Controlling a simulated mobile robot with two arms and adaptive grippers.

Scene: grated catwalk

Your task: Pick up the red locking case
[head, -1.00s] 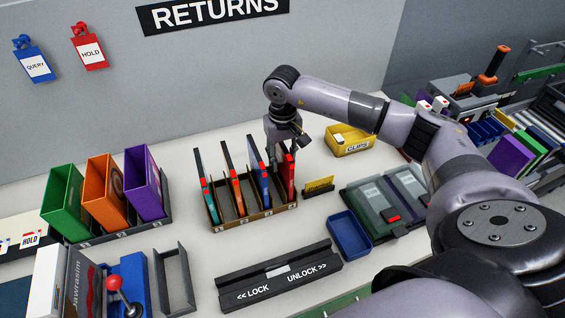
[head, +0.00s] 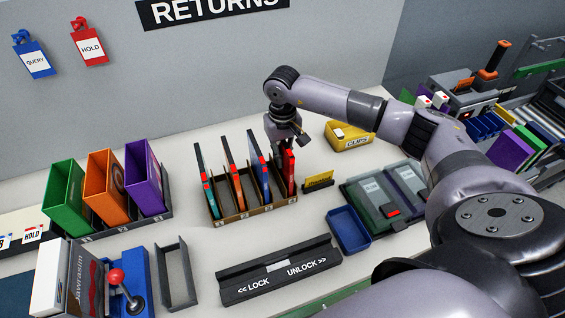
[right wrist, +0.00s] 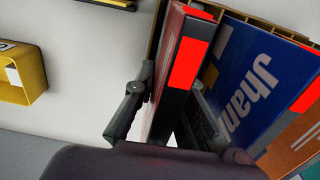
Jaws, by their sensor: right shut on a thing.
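The red locking case (head: 289,168) stands upright at the right end of a small divided rack (head: 243,214). In the right wrist view the case (right wrist: 166,62) shows a dark red side and a black spine with a bright red patch. My right gripper (head: 284,140) reaches down over it from above. In the right wrist view its two fingers (right wrist: 167,112) close on either side of the case. The case's lower end is hidden by the rack. My left gripper is not in view.
Other cases, including a blue one (head: 259,165), stand close left of it in the rack. A yellow clips bin (head: 352,141), a blue tray (head: 349,232) and a lock/unlock bar (head: 280,272) lie around. Green, orange and purple holders (head: 145,178) stand left.

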